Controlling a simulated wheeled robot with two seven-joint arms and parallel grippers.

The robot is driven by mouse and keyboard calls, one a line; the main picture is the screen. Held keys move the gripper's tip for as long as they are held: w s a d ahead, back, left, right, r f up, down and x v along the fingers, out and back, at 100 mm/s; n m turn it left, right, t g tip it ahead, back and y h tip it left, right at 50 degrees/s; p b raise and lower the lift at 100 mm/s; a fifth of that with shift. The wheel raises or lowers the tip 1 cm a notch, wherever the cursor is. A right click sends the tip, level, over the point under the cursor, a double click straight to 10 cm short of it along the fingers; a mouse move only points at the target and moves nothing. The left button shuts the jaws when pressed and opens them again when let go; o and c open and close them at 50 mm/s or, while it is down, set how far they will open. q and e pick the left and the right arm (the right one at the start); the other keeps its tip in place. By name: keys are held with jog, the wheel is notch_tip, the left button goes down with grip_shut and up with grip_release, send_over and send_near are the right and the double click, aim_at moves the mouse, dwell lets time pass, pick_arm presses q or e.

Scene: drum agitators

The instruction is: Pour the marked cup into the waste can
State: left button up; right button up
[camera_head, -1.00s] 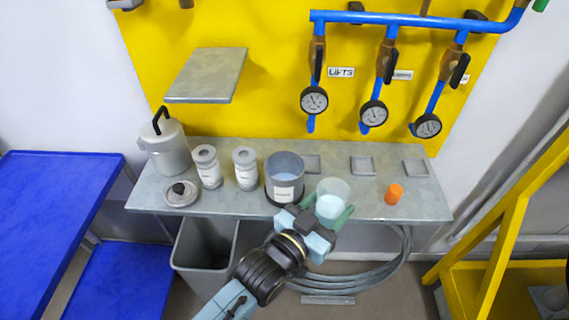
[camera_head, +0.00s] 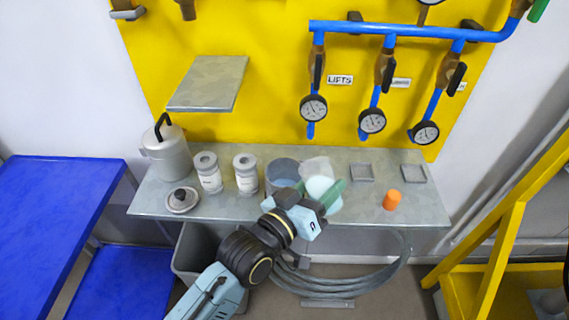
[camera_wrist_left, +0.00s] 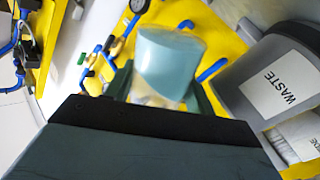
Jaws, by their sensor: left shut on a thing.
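The marked cup (camera_head: 318,170) is clear with pale blue liquid inside. It also shows in the left wrist view (camera_wrist_left: 168,60). My left gripper (camera_head: 317,194) is shut around it with green fingers and holds it above the shelf's front, at the right of the waste can. The cup looks tilted, its top leaning left toward the can. The waste can (camera_head: 273,184) is a grey open can on the shelf, partly hidden by my gripper. Its WASTE label shows in the left wrist view (camera_wrist_left: 284,87). I cannot see any liquid leaving the cup. My right gripper is out of view.
Two white-labelled jars (camera_head: 208,173) (camera_head: 245,174) stand left of the can, beside a lidded pot (camera_head: 167,153) and a loose lid (camera_head: 182,200). An orange cap (camera_head: 392,200) lies at the right. Blue pipes (camera_head: 400,26) with gauges hang above. A grey bin (camera_head: 190,258) stands below.

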pick_arm(q)
jog(key=shift+w+a+r+n, duration=0.2)
jog(key=shift+r+n, duration=0.1)
jog(key=shift+r, duration=0.35)
jog(key=shift+a+f+b, duration=0.1)
jog(key=shift+f+b, duration=0.1)
jog(key=shift+b, duration=0.25)
jog(key=shift+w+a+r+n, duration=0.2)
jog(key=shift+w+r+n, duration=0.1)
jog(key=shift+n, duration=0.4)
jog(key=shift+r, duration=0.15)
jog(key=shift+r+n, duration=0.1)
jog(key=shift+n, duration=0.3)
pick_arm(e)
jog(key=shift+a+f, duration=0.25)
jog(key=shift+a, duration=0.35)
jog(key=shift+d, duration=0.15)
pick_arm(q)
jog(key=shift+a+r+n, duration=0.1)
jog(key=shift+r+n, duration=0.1)
jog(key=shift+n, duration=0.2)
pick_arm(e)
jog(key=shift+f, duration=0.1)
pick_arm(q)
jog(key=shift+f+n+b, duration=0.3)
jog(key=shift+n+b, duration=0.6)
jog(key=shift+b, duration=0.1)
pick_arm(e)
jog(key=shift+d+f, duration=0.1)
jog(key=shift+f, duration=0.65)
